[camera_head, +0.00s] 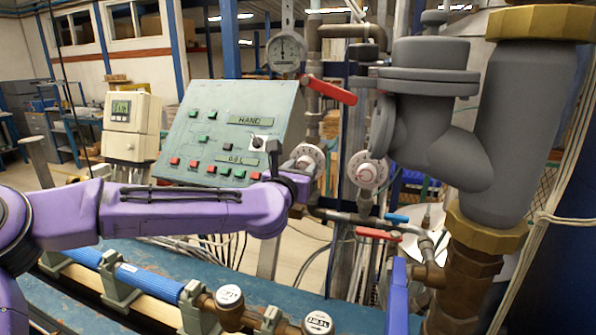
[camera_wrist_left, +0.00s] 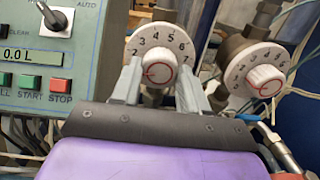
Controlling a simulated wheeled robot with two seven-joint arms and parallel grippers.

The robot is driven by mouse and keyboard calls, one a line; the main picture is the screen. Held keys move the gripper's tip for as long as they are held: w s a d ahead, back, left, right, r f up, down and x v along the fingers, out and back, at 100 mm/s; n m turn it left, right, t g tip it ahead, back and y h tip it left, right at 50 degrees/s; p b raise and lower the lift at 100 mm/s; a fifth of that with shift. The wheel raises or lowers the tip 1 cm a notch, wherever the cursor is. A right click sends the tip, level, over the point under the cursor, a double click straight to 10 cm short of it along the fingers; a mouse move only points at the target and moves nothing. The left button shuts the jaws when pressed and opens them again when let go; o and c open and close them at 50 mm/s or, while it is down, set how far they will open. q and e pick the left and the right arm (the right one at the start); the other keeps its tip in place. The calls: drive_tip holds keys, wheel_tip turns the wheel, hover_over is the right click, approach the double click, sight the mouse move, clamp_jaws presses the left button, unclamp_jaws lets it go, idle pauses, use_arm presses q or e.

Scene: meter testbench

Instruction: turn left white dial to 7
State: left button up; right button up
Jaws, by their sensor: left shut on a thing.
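The left white dial (camera_head: 309,153) is a round disc on a pipe, right of the green control panel. In the left wrist view the same dial (camera_wrist_left: 157,41) shows black numbers from 2 to 7 around its upper rim. Its smaller centre knob has a red ring marking; which number it points to is unclear. My left gripper (camera_wrist_left: 160,76) has one finger on each side of this knob and is shut on it. In the head view my left gripper (camera_head: 294,184) reaches the dial from the left and partly hides it. My right gripper is not in view.
A second white dial (camera_head: 367,171) stands close to the right. The control panel (camera_head: 215,130) with buttons and a switch is behind my arm. Red-handled valve (camera_head: 330,89), another red handle (camera_head: 378,234) and large grey piping (camera_head: 440,120) crowd the right side.

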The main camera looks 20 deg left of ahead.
use_arm(q)
drive_tip(key=m, duration=0.4)
drive_tip(key=shift+b, duration=0.4)
drive_tip(key=m, duration=0.3)
drive_tip(key=shift+d+m, duration=0.1)
drive_tip(key=shift+m, duration=0.3)
drive_tip(key=m, duration=0.4)
drive_tip(key=shift+m, duration=0.3)
drive_tip(key=m, duration=0.4)
drive_tip(key=shift+f+m+p, duration=0.1)
drive_tip(key=shift+m+p, duration=0.2)
drive_tip(key=m, duration=0.4)
drive_tip(key=shift+m+p, duration=0.3)
drive_tip(key=shift+p, duration=0.05)
drive_tip(key=m, duration=0.4)
drive_tip(key=shift+f, duration=0.15)
drive_tip(key=shift+f+m+p, duration=0.2)
drive_tip(key=shift+m+p, duration=0.1)
drive_tip(key=shift+m, duration=4.4)
